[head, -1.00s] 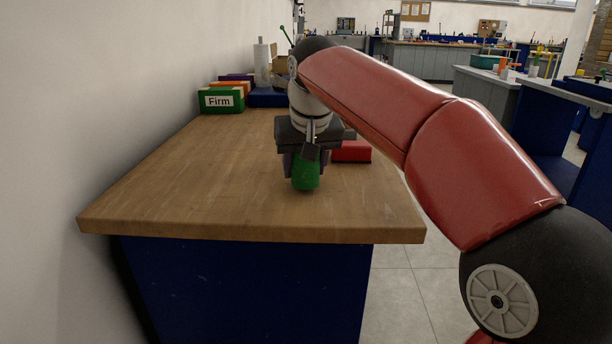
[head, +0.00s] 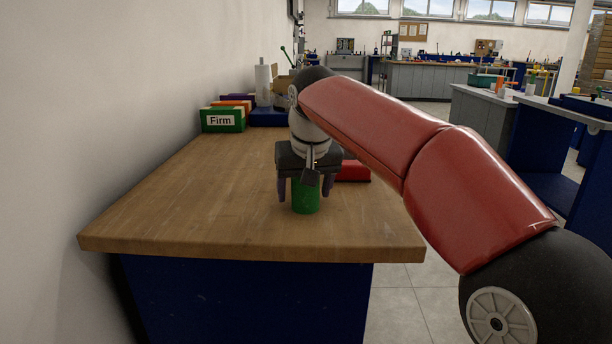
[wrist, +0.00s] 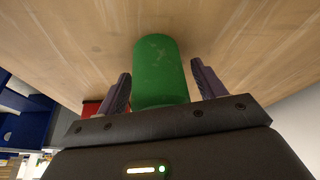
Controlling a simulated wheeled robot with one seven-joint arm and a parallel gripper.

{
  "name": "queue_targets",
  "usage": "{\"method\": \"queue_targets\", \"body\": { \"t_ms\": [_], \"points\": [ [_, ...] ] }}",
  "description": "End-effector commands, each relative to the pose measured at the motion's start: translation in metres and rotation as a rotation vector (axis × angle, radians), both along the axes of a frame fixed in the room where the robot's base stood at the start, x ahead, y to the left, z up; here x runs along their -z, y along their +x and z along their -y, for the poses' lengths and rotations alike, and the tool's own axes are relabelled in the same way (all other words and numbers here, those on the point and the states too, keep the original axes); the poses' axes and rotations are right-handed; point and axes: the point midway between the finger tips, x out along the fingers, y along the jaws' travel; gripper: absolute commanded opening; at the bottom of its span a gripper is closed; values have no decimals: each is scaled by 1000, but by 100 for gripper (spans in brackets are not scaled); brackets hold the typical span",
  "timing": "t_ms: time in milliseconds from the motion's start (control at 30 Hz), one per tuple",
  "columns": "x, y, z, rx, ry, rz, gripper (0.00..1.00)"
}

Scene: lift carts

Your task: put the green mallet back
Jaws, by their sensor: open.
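A green cylinder (head: 306,200), which I take to be part of the green mallet, rests on the wooden table below my gripper (head: 305,188). In the wrist view the green mallet (wrist: 160,72) lies between my two dark purple fingers (wrist: 160,85). The fingers are spread, with a visible gap on each side. I see no handle; my gripper hides the rest of the mallet.
A green box labelled "Firm" (head: 222,119) stands at the table's far left, with an orange box and a purple box behind it. A red box (head: 353,171) is just right of my gripper. The wooden tabletop (head: 180,205) is clear to the left.

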Motion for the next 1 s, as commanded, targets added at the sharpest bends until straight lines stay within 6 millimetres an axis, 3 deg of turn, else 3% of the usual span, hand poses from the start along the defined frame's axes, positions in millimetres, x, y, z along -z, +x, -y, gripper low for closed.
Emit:
{"method": "queue_targets", "body": {
  "t_ms": [400,600,800,1000],
  "points": [
    [-74,-29,6,0,2,4,69],
    [-102,-40,8,-3,2,2,69],
    [-111,-45,10,0,0,1,69],
    [-105,-55,10,0,-29,9,69]
  ]
}}
